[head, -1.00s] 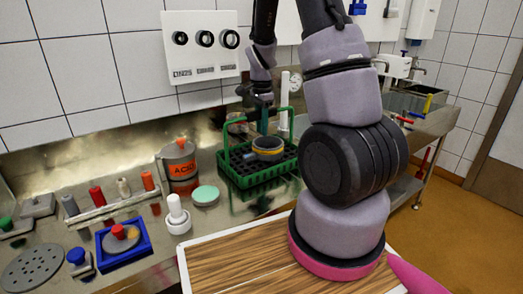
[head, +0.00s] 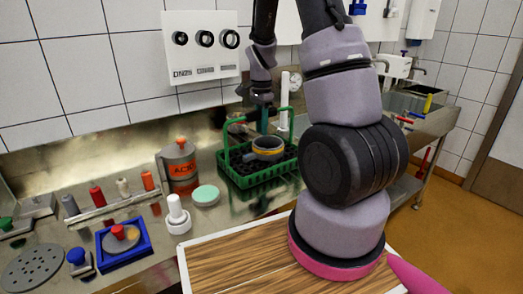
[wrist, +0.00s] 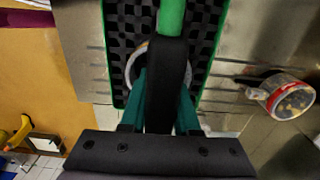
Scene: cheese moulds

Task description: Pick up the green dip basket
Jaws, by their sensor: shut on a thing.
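The green dip basket (head: 266,182) is a black-floored crate with a tall green handle. It stands level at the back of the steel counter in the head view; I cannot tell whether it is raised off it. A grey ring with a yellow band (head: 268,148) sits inside. My gripper (head: 263,120) is above the basket at the handle's top bar. In the wrist view, its teal fingers (wrist: 164,100) are shut on the green handle (wrist: 172,15), with the basket's black grid floor below. The grip point is partly hidden by a dark part between the fingers.
An orange-labelled canister (head: 180,168), a pale green disc (head: 206,195) and a white-knobbed piece (head: 177,215) stand left of the basket. A white pipe with a gauge (head: 285,105) rises behind it. A wooden board (head: 235,260) lies in front. The wall is close behind.

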